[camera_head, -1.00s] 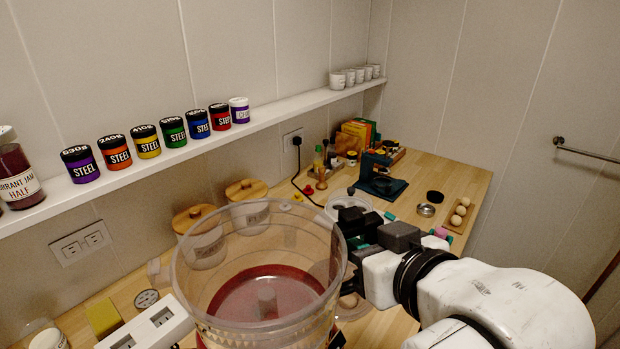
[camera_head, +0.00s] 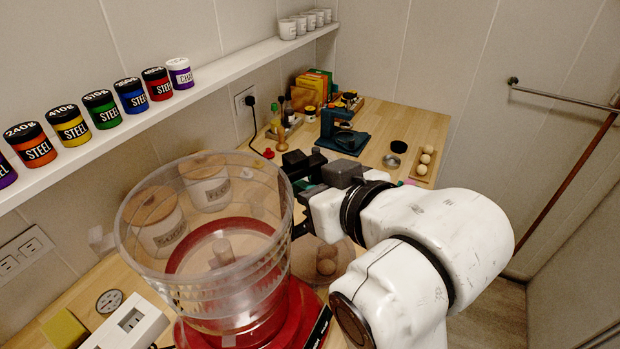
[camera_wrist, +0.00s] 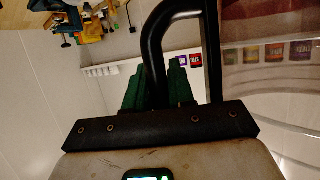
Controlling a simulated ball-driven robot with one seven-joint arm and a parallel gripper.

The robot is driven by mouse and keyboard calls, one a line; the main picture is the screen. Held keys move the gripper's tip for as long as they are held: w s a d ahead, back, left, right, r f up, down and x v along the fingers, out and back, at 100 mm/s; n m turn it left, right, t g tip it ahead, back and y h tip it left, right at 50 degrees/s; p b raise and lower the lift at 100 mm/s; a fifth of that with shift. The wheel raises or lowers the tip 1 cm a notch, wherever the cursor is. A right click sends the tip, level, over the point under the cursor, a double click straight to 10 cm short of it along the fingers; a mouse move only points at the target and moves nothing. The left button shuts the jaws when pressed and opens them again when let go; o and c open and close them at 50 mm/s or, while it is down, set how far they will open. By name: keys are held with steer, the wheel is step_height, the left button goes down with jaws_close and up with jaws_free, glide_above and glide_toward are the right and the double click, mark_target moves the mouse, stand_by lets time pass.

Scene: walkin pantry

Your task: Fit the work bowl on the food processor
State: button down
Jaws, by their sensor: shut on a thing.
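The work bowl (camera_head: 250,285) is a large clear tub with an upright tube in its middle. It is above the red food processor base (camera_head: 290,318), overlapping it in the head view; I cannot tell whether it rests on the base. My gripper (camera_head: 300,190) is at the bowl's right side. In the wrist view my gripper (camera_wrist: 157,85) has its green fingers shut on the bowl's black handle (camera_wrist: 158,45), and the bowl's clear wall (camera_wrist: 262,60) is to the right. Red shows through the bowl. The contact between bowl and base is hidden.
Two lidded canisters (camera_head: 157,225) stand behind the bowl. A white box (camera_head: 128,325) is at the front left. A shelf (camera_head: 215,72) with coloured jars runs along the wall. A dark blue appliance (camera_head: 340,138) and eggs (camera_head: 425,160) are farther back on the counter.

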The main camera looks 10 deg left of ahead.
step_height(320, 180, down, 6)
steer(key=b, duration=0.3)
steer(key=shift+r, duration=0.2)
steer(key=shift+p, duration=0.8)
stand_by(1.7)
steer(key=shift+f+b, duration=0.7)
steer(key=shift+f, duration=0.45)
steer(key=c, duration=0.9)
jaws_free()
steer(key=shift+s+f, duration=0.1)
steer(key=p+v, duration=0.8)
steer(key=v, duration=0.2)
steer(key=shift+s+d+r+p, duration=0.15)
steer(key=shift+d+r+p, duration=0.15)
steer(key=shift+r, duration=0.05)
